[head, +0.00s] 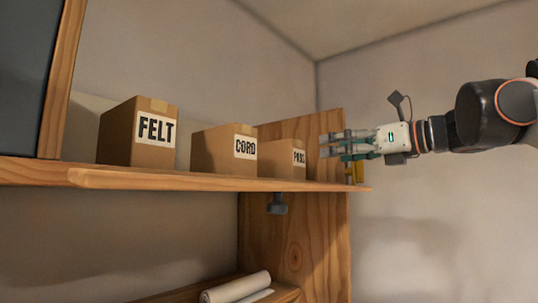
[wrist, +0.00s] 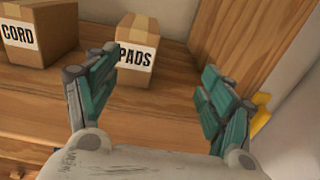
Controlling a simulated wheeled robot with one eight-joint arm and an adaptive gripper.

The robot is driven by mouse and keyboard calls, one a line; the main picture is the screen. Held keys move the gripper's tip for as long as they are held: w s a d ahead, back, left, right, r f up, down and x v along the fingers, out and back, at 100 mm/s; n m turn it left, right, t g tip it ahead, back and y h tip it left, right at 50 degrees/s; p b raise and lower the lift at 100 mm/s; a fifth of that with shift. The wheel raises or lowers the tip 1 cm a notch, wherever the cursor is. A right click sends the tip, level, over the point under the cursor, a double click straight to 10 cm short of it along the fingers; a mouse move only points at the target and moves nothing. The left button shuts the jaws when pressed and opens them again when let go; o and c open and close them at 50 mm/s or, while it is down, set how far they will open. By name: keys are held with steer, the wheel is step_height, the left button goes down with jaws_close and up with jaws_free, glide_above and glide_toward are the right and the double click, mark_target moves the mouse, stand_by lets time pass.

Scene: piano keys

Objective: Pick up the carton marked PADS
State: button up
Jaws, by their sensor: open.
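The carton marked PADS (head: 281,159) is a small brown box at the right end of a row on the wooden shelf. My gripper (head: 328,147) reaches in from the right, at about carton height. In the wrist view my gripper (wrist: 158,75) is open, with bare shelf between its teal fingers. It does not hold the carton.
The CORD carton (head: 223,150) stands left of PADS, and the FELT carton (head: 139,133) farther left. An upright wooden side panel (head: 322,122) closes the shelf's right end. A yellow object (head: 356,172) sits by that panel. The wooden shelf (head: 210,182) has a bare front strip.

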mark_target(298, 141)
steer(key=shift+n+g+y, duration=0.3)
steer(key=shift+y, duration=0.1)
steer(key=a+r, duration=0.1)
steer(key=s+a+r, duration=0.1)
steer(key=a, duration=0.1)
steer(key=shift+s+a+r+p, duration=0.1)
steer(key=shift+s+p, duration=0.05)
steer(key=shift+p, duration=0.2)
steer(key=p+x, duration=0.1)
steer(key=x, duration=0.6)
steer(key=shift+a, duration=0.15)
steer(key=shift+p+x, duration=0.75)
steer(key=shift+x, duration=2.45)
steer(key=shift+s, duration=0.15)
steer(key=shift+c, duration=0.8)
steer(key=c, duration=1.2)
